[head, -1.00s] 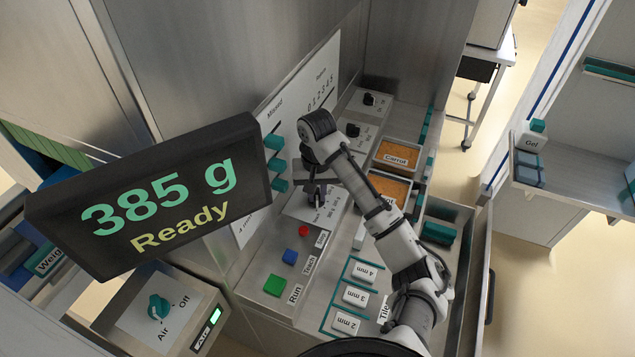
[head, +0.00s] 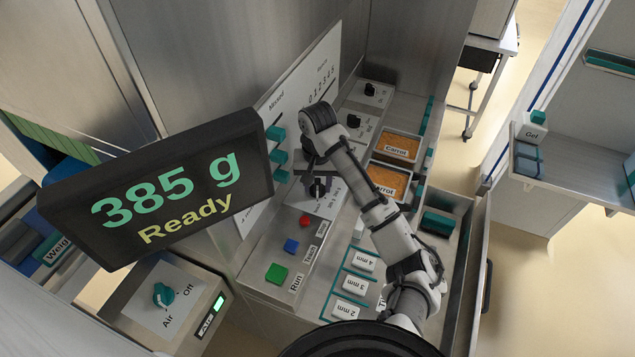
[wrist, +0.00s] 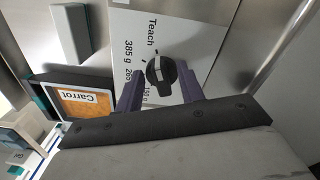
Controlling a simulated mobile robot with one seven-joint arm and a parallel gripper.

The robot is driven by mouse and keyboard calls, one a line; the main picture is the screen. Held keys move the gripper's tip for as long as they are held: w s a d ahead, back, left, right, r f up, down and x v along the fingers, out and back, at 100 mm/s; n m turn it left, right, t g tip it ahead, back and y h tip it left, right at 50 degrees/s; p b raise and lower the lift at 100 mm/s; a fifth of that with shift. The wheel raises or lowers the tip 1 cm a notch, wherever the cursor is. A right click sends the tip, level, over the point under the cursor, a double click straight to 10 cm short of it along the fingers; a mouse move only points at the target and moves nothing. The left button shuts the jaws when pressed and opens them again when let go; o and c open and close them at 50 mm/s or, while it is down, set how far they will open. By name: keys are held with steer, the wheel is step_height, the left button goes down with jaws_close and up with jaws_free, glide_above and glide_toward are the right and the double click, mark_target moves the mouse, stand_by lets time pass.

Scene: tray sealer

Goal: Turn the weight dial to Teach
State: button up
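The weight dial (wrist: 160,72) is a black round knob with a raised grip on a white plate in the wrist view. Printed marks around it read Teach, 385 g, 260 and 150 g; I cannot tell surely which one it points at. In the head view the dial (head: 317,190) is partly hidden by my gripper (head: 318,181). In the wrist view my gripper (wrist: 160,86) has its two dark fingers apart, one on each side of the dial. Small gaps seem to show between fingers and knob; contact is unclear. The display (head: 160,195) reads 385 g, Ready.
Red (head: 305,221), blue (head: 291,246) and green (head: 277,273) buttons sit on the panel near the dial. Carrot trays (head: 397,148) stand to the right, with labelled mm tiles (head: 355,284) in front. An upright panel with teal levers (head: 278,155) rises at left.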

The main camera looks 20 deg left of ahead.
mark_target(318, 187)
step_height(318, 187, up, 14)
stand_by(0.8)
steer(key=shift+f, duration=0.1)
stand_by(0.3)
